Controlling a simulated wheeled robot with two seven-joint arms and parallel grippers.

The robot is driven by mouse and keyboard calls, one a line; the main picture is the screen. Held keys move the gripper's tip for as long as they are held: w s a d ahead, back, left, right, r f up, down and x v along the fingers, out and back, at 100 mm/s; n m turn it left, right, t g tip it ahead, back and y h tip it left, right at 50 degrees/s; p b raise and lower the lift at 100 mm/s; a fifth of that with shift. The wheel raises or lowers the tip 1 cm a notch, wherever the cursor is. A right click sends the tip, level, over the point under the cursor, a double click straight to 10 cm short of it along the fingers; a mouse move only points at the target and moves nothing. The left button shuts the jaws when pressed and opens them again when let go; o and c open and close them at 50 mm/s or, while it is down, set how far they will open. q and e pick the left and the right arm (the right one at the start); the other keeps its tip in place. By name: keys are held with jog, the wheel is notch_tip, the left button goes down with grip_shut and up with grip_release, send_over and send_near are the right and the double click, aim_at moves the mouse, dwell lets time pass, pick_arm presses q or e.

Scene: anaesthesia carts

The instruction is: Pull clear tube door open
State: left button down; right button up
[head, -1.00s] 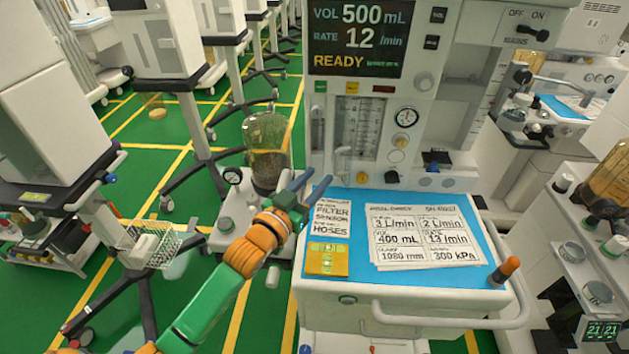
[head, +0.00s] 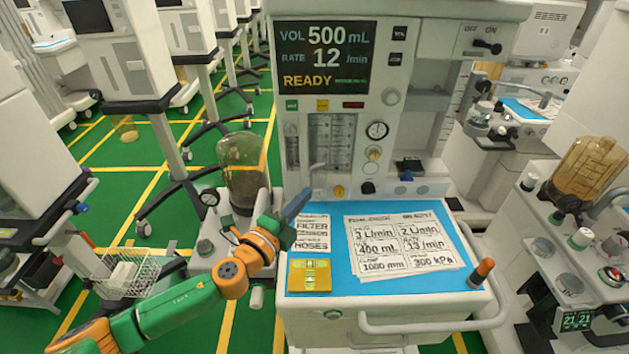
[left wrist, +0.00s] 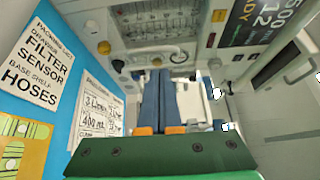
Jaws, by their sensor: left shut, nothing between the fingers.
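The clear tube door (head: 332,140) covers the upright flow tubes on the machine's front, below the display. It looks flat against the panel, though its clear edges are hard to make out. In the left wrist view the tube panel (left wrist: 150,18) is at the top. My left gripper (head: 304,196) is shut and empty, below the door's lower left and above the blue worktop. Its blue fingers (left wrist: 159,75) lie together and point toward the panel. A small grey bent piece (head: 315,169) shows just above the fingertips; I cannot tell whether they touch it. My right gripper is not in view.
The blue worktop (head: 340,215) holds printed cards and a yellow block (head: 310,275). Knobs (head: 368,188) stick out below the tubes. A glass canister (head: 243,165) stands left of the machine. A front rail (head: 430,325) and an orange-tipped lever (head: 482,272) edge the worktop.

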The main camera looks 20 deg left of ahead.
aim_at(324, 175)
pick_arm(q)
jog(key=x, duration=0.5)
jog(key=shift+w, duration=0.1)
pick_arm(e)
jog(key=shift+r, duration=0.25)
